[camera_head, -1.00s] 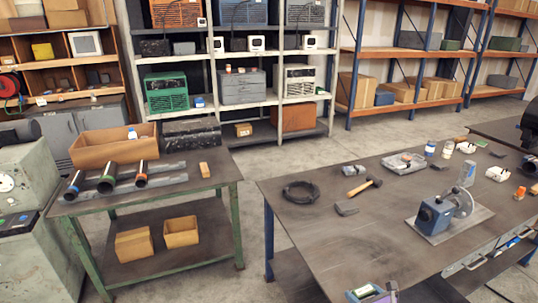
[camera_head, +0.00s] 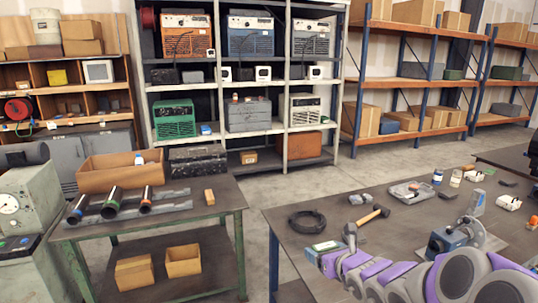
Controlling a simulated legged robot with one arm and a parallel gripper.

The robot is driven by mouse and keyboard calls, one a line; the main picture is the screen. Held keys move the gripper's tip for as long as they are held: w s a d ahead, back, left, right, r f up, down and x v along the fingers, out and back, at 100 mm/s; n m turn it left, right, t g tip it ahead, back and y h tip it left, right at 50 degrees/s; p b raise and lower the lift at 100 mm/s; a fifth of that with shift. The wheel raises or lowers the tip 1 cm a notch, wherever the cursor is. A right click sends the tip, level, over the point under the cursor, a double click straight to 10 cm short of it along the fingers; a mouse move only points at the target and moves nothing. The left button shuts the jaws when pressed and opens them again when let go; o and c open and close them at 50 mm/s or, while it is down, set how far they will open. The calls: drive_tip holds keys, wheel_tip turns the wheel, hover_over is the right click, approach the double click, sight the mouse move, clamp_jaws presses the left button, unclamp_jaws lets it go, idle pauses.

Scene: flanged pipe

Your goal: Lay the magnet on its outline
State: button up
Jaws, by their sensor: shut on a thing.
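My arm reaches in from the lower right, low over the front left part of the right workbench (camera_head: 295,232). My gripper (camera_head: 328,252) is at the arm's left end, near the bench's left edge. It is small here and its fingers are hard to make out. It is shut on the magnet, whose shape is not clear; a small pale block with a green top shows at the gripper's end. I cannot make out the magnet's outline in this view. My arm hides the front of the bench top.
A coiled black cable (camera_head: 307,220), a hammer (camera_head: 374,216) and a grey tray (camera_head: 410,192) lie on the bench. A blue vise-like device (camera_head: 452,238) stands close behind my arm. A green-legged table (camera_head: 207,217) with pipes (camera_head: 112,202) stands left, across a floor gap.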

drive_tip(key=shift+s+a+r, duration=0.1)
drive_tip(key=shift+a+r, duration=0.2)
drive_tip(key=shift+r, duration=0.3)
drive_tip(key=shift+a+r, duration=0.3)
drive_tip(key=shift+r, duration=0.3)
